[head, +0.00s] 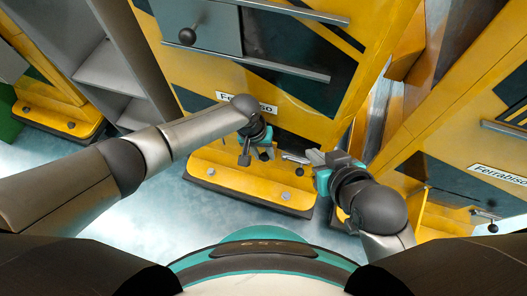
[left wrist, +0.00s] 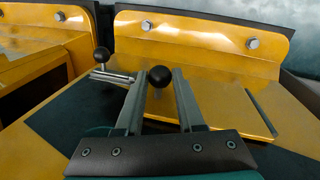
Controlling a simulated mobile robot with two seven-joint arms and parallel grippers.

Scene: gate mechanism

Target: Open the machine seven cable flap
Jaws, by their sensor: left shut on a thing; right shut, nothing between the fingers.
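The yellow machine in front of me carries a Ferrabiso label (head: 246,103). Low on it, the left wrist view shows a yellow panel (left wrist: 225,95) with a black ball knob (left wrist: 159,77); I take this panel to be the cable flap. My left gripper (head: 257,155) is at this knob, its fingers (left wrist: 160,90) shut on it from both sides. A second black knob (left wrist: 102,55) on a silver latch rod (left wrist: 110,76) sits beside the panel; it also shows in the head view (head: 301,172). My right gripper (head: 316,157) is shut and empty, close to that latch. I cannot tell whether the flap is ajar.
A yellow bolted base plate (head: 245,189) juts out below the panel. Higher up are a grey door with a round knob (head: 187,36) and long metal rails (head: 250,62). A similar yellow machine (head: 490,130) stands at the right. Pale floor (head: 130,200) is clear at the left.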

